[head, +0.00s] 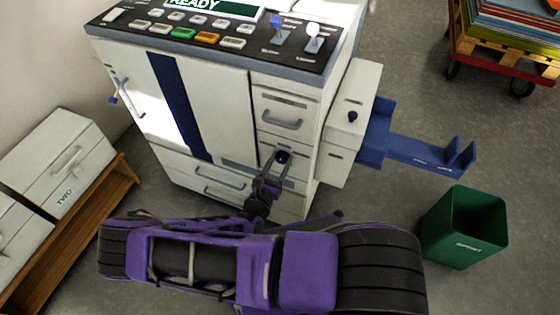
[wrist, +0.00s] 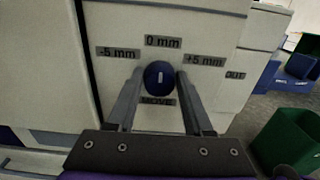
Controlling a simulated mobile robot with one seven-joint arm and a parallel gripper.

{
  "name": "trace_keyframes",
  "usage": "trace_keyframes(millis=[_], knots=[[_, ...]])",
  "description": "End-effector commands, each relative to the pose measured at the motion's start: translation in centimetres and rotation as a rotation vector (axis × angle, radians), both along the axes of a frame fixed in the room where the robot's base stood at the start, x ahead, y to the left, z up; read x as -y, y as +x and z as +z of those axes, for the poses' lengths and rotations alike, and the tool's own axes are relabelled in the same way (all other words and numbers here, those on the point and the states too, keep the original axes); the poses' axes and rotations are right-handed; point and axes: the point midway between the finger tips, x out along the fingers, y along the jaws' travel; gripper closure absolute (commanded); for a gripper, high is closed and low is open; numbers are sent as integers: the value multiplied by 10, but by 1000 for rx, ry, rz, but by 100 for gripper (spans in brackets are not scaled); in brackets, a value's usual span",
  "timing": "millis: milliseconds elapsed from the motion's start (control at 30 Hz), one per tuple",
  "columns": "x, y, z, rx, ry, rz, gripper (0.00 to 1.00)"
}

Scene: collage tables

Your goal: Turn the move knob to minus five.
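The move knob (wrist: 159,77) is a round dark blue knob with a short pale mark, which stands about upright, toward the 0 mm label (wrist: 163,42). The -5 mm label (wrist: 118,52) is at its upper left and the +5 mm label (wrist: 204,61) at its upper right. The MOVE label (wrist: 157,101) is below it. My gripper (wrist: 159,80) has one finger on each side of the knob, very close to it. I cannot tell whether they press on it. In the head view the knob (head: 283,156) shows on the machine's front, just beyond my gripper (head: 273,168).
The white machine (head: 210,95) has a drawer handle (head: 282,123) above the knob and a control panel on top. A blue tray (head: 420,153) sticks out at right. A green bin (head: 463,226) stands on the floor. A wooden shelf with white boxes is at left.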

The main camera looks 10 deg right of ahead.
Motion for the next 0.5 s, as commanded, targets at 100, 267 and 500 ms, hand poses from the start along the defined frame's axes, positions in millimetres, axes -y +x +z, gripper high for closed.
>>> trace_keyframes(millis=[100, 267, 500], knots=[[0, 0, 0, 0, 0, 0, 74], [0, 0, 0, 0, 0, -1, 100], [0, 0, 0, -11, -15, -1, 100]])
